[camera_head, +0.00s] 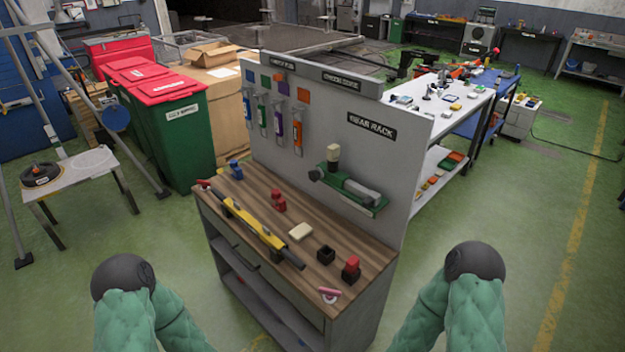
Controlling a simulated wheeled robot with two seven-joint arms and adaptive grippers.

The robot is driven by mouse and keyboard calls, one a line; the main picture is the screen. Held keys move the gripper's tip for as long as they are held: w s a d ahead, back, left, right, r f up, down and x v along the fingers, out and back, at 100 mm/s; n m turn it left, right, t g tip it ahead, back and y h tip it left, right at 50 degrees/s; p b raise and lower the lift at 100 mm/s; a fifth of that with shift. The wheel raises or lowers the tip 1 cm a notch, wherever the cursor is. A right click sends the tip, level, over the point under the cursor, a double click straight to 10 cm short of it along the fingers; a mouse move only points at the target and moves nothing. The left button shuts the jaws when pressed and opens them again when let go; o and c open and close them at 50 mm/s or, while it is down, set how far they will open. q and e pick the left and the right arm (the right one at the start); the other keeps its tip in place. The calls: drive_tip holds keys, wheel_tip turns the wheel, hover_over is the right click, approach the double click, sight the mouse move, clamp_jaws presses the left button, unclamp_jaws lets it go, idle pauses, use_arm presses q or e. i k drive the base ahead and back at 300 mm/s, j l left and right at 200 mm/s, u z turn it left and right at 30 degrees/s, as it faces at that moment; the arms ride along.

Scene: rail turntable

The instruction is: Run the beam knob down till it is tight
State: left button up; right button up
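I cannot make out for sure which part is the beam knob. A long yellow and black bar (255,225) lies along the left edge of the wooden workbench top (285,199); it may be the beam, and a red piece (203,184) shows at its far end. A dark green device (350,190) with a grey cylinder and an upright cream-topped part (333,156) sits on a small shelf on the gear rack panel. My two arms, in green sleeves with dark round joints, show at the bottom left and bottom right. Neither gripper is in view.
Small red, blue, cream and black items stand on the bench, with a pink-handled item (329,295) at its near corner. A small table (72,170) with a black round thing (41,174) stands left. Green bins (180,129) stand behind. Green floor is open on the right.

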sight(314, 174)
drive_tip(key=i+j+z, duration=0.35)
drive_tip(key=j, duration=0.45)
drive_tip(key=j+z, duration=0.3)
drive_tip(key=j, duration=0.55)
drive_tip(key=i+j+z, duration=0.1)
drive_tip(key=j+z, duration=0.25)
drive_tip(key=j, duration=0.55)
